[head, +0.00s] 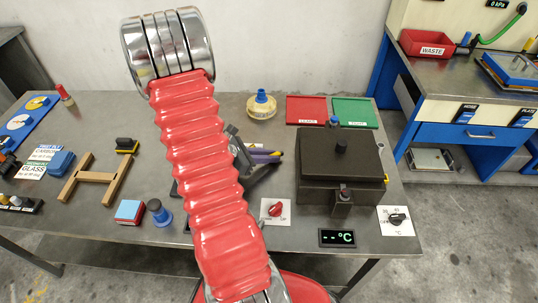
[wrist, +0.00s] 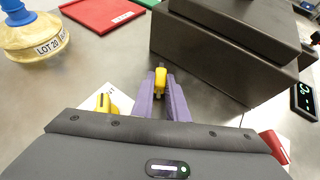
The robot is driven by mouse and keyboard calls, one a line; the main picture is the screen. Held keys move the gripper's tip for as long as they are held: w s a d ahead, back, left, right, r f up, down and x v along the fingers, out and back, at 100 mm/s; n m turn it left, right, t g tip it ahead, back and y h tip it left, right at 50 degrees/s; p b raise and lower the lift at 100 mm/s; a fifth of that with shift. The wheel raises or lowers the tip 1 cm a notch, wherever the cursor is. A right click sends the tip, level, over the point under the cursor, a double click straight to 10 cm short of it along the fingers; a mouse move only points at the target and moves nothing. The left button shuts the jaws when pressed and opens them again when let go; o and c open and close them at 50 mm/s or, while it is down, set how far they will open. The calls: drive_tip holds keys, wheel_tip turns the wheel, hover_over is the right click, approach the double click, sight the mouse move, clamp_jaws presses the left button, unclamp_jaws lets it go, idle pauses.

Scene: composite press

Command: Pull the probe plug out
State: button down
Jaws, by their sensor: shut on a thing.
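My gripper (head: 277,154) has purple fingers and stands just left of the dark press in the head view. In the wrist view the fingers (wrist: 161,92) are shut on a small yellow plug (wrist: 160,78) with a dark tip pointing away from me. I take this to be the probe plug. The press (wrist: 215,55) is a dark box beyond and to the right of it; it also shows in the head view (head: 338,160). The plug's tip appears apart from the press wall. The temperature display (head: 337,238) reads dashes and °C.
A LOT 20 jar (head: 261,106) stands behind my gripper, with a red tray (head: 306,110) and a green tray (head: 354,113) at the back. A red knob (head: 275,210) is in front. A yellow piece (wrist: 107,105) lies on a white card. Bare table lies between jar and press.

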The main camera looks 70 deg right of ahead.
drive_tip(key=shift+f, duration=0.3)
drive_tip(key=c, duration=1.7)
unclamp_jaws()
drive_tip(key=shift+o, duration=0.2)
drive_tip(key=v, duration=1.2)
drive_tip(key=shift+w+a+r, duration=0.1)
drive_tip(key=shift+w+a, duration=0.1)
drive_tip(key=shift+w, duration=0.1)
drive_tip(key=shift+w+a+r, duration=0.3)
drive_tip(key=shift+a, duration=0.05)
